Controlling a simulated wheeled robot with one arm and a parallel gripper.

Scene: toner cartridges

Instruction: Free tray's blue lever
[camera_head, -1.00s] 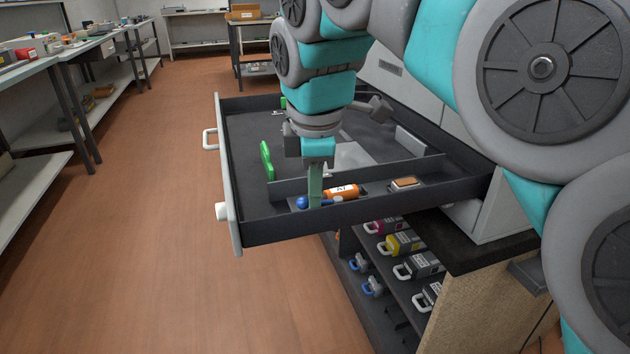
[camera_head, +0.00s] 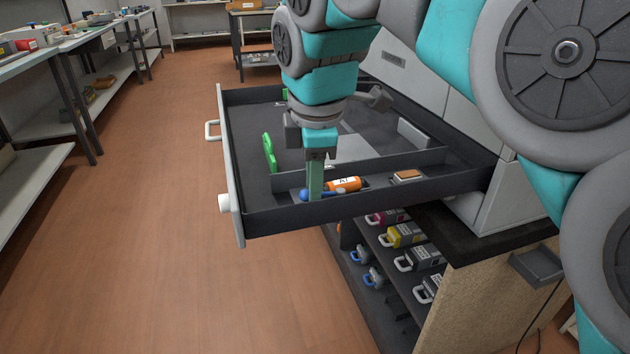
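The dark tray (camera_head: 265,226) is a drawer pulled out from a light grey cabinet, with a pale front panel. A blue lever with a round knob (camera_head: 304,195) lies in its narrow front compartment. An orange cylinder (camera_head: 346,184) with a white label lies just right of the lever, close to it. My gripper (camera_head: 315,190) points down into that compartment at the lever, and its finger hides part of it. I see the fingers nearly edge-on, so I cannot tell whether they are open or shut, or touching the lever.
A divider (camera_head: 400,162) separates the front compartment from the larger rear one. A brown-topped block (camera_head: 407,176) lies right of the cylinder. A green handle (camera_head: 269,152) stands behind the divider. Below, a shelf holds several cartridges, one yellow (camera_head: 402,236). The floor at left is clear.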

